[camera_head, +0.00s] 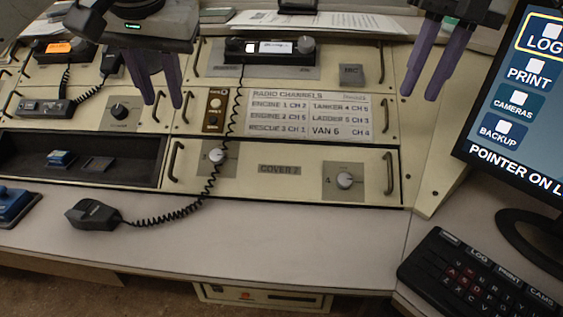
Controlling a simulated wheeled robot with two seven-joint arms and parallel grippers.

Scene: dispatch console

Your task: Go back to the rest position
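My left gripper (163,104) hangs in from the top left above the console. Its two purple fingers point down and stand apart with nothing between them. My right gripper (419,97) hangs in from the top right, left of the monitor. Its fingers are also apart and empty. Neither gripper visibly holds anything. The upper parts of both arms are outside the picture.
A black hand microphone (93,214) lies on the desk (270,240), its coiled cord running up to a radio (270,48). A monitor (520,85) and black keyboard (470,275) stand at right. An open recess (125,148) holds small blocks. The desk's middle is clear.

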